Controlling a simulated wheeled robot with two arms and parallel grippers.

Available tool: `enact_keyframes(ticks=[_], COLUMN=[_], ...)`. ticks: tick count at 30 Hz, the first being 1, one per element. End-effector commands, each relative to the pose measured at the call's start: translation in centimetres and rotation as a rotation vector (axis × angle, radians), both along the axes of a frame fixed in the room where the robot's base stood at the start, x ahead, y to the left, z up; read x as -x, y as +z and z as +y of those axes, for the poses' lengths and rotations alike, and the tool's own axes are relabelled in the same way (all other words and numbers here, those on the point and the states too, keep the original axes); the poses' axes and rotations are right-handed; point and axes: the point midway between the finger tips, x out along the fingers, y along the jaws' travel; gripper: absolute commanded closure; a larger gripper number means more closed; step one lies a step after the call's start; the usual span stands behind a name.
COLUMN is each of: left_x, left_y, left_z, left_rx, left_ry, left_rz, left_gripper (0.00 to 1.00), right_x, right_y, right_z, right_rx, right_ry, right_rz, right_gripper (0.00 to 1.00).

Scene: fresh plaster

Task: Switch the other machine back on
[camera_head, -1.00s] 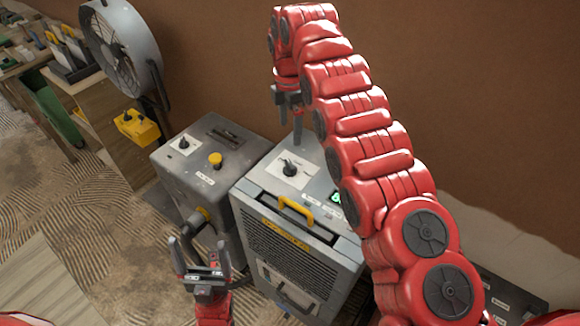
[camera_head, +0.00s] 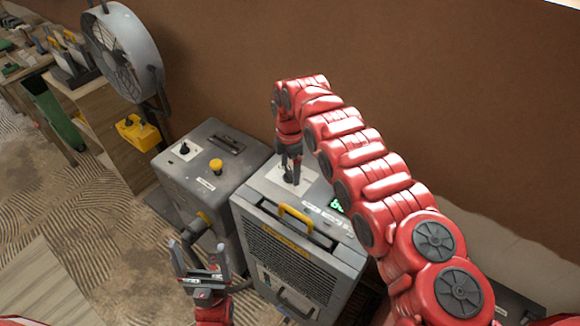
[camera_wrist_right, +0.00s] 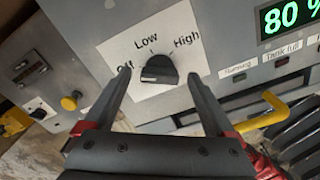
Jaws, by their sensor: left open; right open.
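The light-grey machine (camera_head: 310,260) with a yellow handle (camera_head: 296,216) stands in the middle of the head view. Its black knob (camera_wrist_right: 160,69) sits on a white plate marked Off, Low and High. The knob's exact setting is hard to tell. My right gripper (camera_wrist_right: 160,74) is open, its fingers on either side of the knob; contact is unclear. In the head view my right gripper (camera_head: 291,178) partly hides the knob. A darker grey machine (camera_head: 222,192) stands to the left, with a small black knob (camera_head: 184,148) and a yellow button (camera_head: 216,165). My left gripper (camera_head: 197,246) is open and empty before the machines.
A green display (camera_wrist_right: 287,14) reads 80 %, above small labelled lamps. A hose (camera_head: 202,226) joins the darker machine's front. A fan (camera_head: 122,50), a yellow box (camera_head: 137,132) and a wooden bench (camera_head: 105,115) stand at the left. A brown wall (camera_head: 420,90) rises behind.

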Motion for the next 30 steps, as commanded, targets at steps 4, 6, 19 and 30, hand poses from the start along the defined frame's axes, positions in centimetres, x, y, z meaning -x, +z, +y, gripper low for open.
enact_keyframes(ticks=[4,6,19,30], left_x=[0.0,0.0,0.0,0.0], left_y=[0.0,0.0,-0.1,-1.6], left_z=[0.0,0.0,0.0,0.0], left_rx=[0.000,0.000,0.000,0.000], left_ry=[0.000,0.000,0.000,0.000], left_rz=[0.000,0.000,0.000,0.000], left_gripper=[0.10,0.10,0.10,0.10], right_x=[0.0,0.0,0.0,0.0], right_y=[0.0,0.0,0.0,-0.2], right_z=[0.0,0.0,0.0,0.0], right_rx=[0.000,0.000,0.000,-0.001], right_ry=[0.000,0.000,-0.004,-0.145], right_rz=[0.000,0.000,0.000,-0.001], right_gripper=[0.30,0.42,0.96,0.96])
